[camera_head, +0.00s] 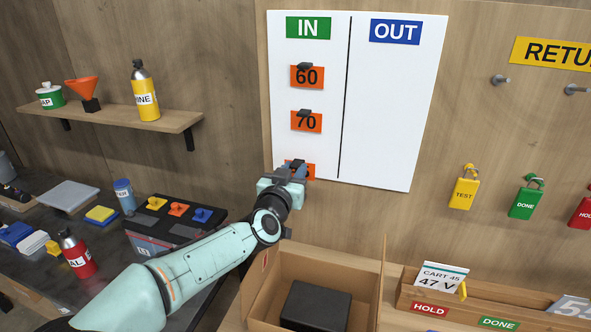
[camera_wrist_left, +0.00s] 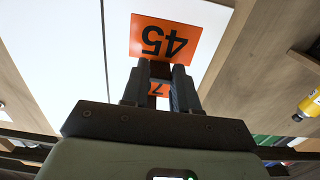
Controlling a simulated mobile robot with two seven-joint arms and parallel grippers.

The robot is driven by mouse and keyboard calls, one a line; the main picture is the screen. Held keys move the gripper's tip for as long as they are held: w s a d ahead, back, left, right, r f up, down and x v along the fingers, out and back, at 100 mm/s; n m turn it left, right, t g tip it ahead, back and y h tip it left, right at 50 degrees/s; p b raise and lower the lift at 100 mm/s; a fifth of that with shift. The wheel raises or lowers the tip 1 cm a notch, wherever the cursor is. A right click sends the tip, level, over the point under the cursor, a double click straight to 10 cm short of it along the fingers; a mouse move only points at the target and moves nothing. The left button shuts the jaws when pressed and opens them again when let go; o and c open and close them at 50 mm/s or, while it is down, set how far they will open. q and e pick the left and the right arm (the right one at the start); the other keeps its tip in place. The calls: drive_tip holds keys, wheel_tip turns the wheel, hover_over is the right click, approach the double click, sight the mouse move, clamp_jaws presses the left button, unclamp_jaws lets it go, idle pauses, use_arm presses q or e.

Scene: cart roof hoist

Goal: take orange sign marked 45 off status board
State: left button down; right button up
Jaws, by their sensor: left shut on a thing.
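The orange sign marked 45 (camera_wrist_left: 165,40) shows upside down in the left wrist view, just beyond my left fingertips. In the head view it sits low in the IN column of the white status board (camera_head: 390,120), mostly hidden by my gripper. My left gripper (camera_head: 297,170) is shut on the sign at its dark clip; the fingers (camera_wrist_left: 160,85) also show in the left wrist view. I cannot tell whether the sign still touches the board. My right gripper is not in view.
Orange signs 60 (camera_head: 307,76) and 70 (camera_head: 306,121) hang above in the same column. An open cardboard box (camera_head: 368,290) stands below the board. Padlocks, including a yellow one (camera_head: 464,193), hang at right. A shelf (camera_head: 120,116) is at left. The OUT column is empty.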

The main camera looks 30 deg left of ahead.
use_arm(q)
drive_tip(key=shift+v, duration=1.9)
